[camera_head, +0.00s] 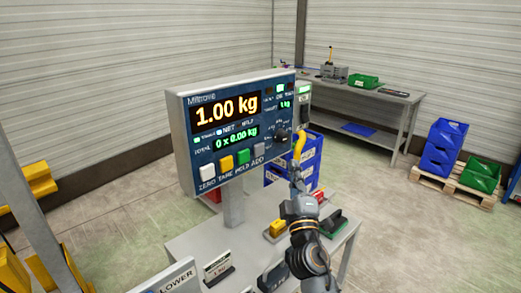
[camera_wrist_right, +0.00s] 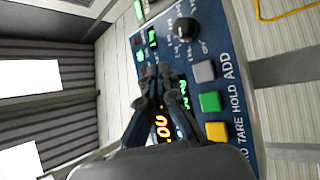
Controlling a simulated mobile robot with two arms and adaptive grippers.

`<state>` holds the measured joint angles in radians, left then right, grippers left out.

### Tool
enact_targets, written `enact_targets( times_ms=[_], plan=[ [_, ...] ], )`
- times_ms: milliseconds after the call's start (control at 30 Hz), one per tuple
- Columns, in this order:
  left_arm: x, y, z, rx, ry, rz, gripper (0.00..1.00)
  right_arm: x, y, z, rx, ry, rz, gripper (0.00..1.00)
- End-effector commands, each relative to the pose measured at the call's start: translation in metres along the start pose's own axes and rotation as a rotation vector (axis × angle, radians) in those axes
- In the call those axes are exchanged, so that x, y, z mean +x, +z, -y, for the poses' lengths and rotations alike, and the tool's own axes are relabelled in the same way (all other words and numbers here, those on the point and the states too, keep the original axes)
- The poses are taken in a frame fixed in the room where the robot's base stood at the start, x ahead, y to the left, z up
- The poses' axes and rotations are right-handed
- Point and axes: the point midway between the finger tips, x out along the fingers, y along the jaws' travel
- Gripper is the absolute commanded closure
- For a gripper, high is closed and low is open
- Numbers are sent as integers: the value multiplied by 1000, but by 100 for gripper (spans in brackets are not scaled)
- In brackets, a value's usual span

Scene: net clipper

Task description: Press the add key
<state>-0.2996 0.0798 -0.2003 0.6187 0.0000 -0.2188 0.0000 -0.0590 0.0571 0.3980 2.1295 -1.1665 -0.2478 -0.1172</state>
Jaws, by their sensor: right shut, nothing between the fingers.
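The weighing indicator (camera_head: 181,130) is a grey box with a dark blue face on a post. Its display reads 1.00 kg, with a green line 0 x 0.00 kg below. The grey add key (camera_head: 259,150) is rightmost in the key row, above the label ADD; it also shows in the right wrist view (camera_wrist_right: 203,71). My right gripper (camera_head: 297,172) is to the right of the indicator in the head view. In the wrist view its fingers (camera_wrist_right: 155,73) are shut and empty, in front of the face and left of the add key, seemingly apart from it. My left gripper is out of view.
The green hold key (camera_head: 243,156), yellow tare key (camera_head: 226,163) and white zero key (camera_head: 207,172) sit beside the add key. A black knob (camera_head: 281,135) is to its right. Blue crates (camera_head: 310,158) stand behind. A workbench (camera_head: 385,97) is at the back right.

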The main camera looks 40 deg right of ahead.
Motion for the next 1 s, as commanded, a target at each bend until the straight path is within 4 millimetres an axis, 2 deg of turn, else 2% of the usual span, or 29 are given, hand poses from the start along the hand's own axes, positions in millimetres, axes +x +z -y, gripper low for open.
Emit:
enact_targets(
  times_ms=[167,700,1000],
  plan=[
    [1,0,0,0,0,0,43,7,-5,6,2,-1,0,100],
    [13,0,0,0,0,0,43,54,-39,41,2,0,1,100],
    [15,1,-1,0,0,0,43,61,-45,45,1,-1,0,100]
  ],
)
